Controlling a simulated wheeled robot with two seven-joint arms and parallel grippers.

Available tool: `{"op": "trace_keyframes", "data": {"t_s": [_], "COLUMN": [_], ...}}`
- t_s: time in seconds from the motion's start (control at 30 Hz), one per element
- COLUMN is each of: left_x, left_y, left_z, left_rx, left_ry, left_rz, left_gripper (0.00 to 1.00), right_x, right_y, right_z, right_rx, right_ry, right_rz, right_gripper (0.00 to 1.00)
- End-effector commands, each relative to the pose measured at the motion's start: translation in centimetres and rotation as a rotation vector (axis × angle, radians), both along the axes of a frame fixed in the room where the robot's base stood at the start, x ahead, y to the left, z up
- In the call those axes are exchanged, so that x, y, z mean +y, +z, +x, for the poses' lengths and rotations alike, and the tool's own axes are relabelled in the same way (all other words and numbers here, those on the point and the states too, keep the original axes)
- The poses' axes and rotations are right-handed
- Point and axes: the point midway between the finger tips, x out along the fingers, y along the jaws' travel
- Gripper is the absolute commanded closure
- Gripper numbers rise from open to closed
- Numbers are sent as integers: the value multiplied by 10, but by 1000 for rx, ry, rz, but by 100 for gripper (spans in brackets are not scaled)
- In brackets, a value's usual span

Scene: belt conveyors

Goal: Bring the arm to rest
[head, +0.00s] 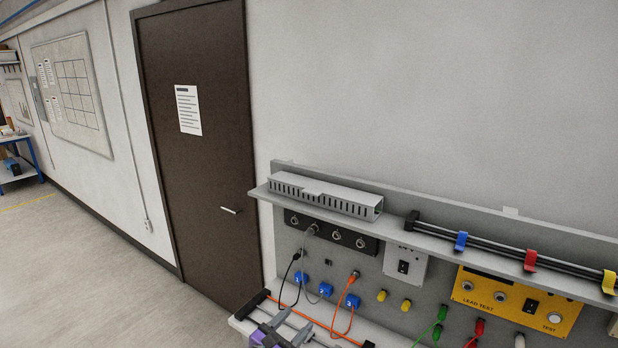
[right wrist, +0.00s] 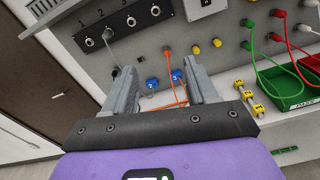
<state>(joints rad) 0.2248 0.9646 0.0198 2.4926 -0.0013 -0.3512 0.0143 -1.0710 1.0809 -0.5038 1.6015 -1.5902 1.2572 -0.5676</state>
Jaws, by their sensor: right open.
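My right gripper (head: 287,329) is at the bottom edge of the head view, in front of the left end of the test panel's bench. It has a purple body and grey fingers. In the right wrist view the gripper (right wrist: 162,88) has its two fingers spread apart, with nothing held between them. Most of my right arm is out of the picture. My left gripper is in neither view.
The grey test panel (head: 459,277) carries a slotted duct (head: 322,196), several cables and a yellow lead-test box (head: 515,302). A green tray (right wrist: 293,88) lies right in the wrist view. A brown door (head: 205,150) stands at left; the floor (head: 90,260) before it is clear.

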Motion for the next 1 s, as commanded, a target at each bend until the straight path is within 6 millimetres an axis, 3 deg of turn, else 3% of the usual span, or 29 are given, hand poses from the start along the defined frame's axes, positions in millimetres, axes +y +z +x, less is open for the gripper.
{"op": "trace_keyframes", "data": {"t_s": [0.03, 0.27, 0.47, 0.57, 0.73, 0.9, 1.0], "left_x": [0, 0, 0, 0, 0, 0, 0], "left_y": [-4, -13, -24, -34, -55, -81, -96], "left_z": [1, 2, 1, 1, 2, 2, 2], "left_rx": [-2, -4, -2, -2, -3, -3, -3], "left_ry": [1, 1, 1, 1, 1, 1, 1], "left_rz": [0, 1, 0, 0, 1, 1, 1], "left_gripper": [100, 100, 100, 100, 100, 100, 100], "right_x": [-11, -49, -91, -116, -142, -135, -122], "right_y": [-18, -89, -175, -237, -343, -426, -452], "right_z": [2, -3, -26, -54, -129, -220, -254], "right_rx": [35, 187, 359, 471, 631, 641, 522], "right_ry": [-19, -98, -220, -332, -619, -1068, -1366], "right_rz": [22, 153, 342, 506, 883, 1384, 1663], "right_gripper": [43, 43, 43, 43, 43, 43, 43]}}
